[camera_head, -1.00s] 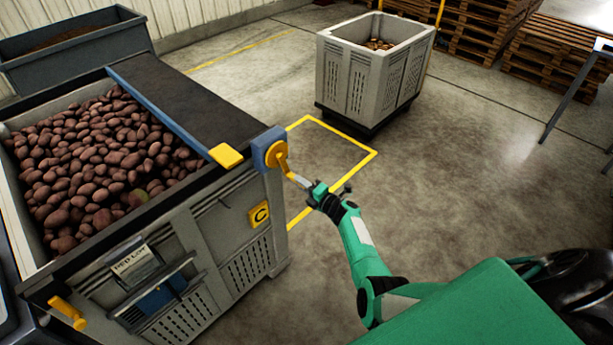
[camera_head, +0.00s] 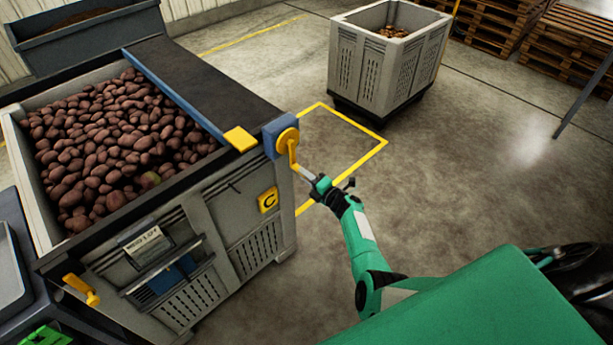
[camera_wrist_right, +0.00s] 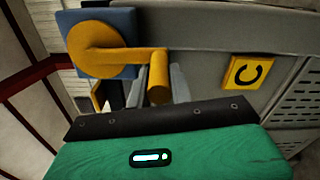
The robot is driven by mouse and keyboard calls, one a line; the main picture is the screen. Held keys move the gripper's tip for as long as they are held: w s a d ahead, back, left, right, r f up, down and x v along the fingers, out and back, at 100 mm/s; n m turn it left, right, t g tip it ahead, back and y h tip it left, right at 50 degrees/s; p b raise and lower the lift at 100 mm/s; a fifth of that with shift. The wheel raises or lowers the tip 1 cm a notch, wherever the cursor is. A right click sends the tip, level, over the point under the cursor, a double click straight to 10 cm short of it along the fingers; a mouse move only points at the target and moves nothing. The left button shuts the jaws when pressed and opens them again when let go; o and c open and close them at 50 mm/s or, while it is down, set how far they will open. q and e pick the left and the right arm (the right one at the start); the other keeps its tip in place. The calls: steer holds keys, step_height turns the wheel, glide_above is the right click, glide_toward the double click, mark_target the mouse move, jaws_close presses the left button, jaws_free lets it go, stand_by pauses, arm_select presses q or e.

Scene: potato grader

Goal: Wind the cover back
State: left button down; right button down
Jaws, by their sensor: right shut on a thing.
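The dark cover (camera_head: 205,85) lies over the right part of the potato bin (camera_head: 215,215), with a blue bar (camera_head: 165,90) and a yellow tab (camera_head: 240,139) along its left edge. A yellow crank (camera_head: 291,150) on a blue mount sits at the bin's near right corner; in the right wrist view (camera_wrist_right: 120,52) its arm points right and its handle points towards the camera. My right gripper (camera_head: 318,183) is shut on the crank handle. My left gripper does not show.
Dark red potatoes (camera_head: 105,145) lie uncovered in the bin's left part. A yellow sign with C (camera_head: 268,200) and a second yellow handle (camera_head: 82,290) are on the near side. A grey crate (camera_head: 385,70) stands behind a yellow floor outline.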

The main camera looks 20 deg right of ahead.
steer(key=c, duration=1.3)
jaws_free()
steer(key=shift+a, duration=0.1)
steer(key=shift+o, duration=0.2)
steer(key=v, duration=1.4)
steer(key=shift+w, duration=0.1)
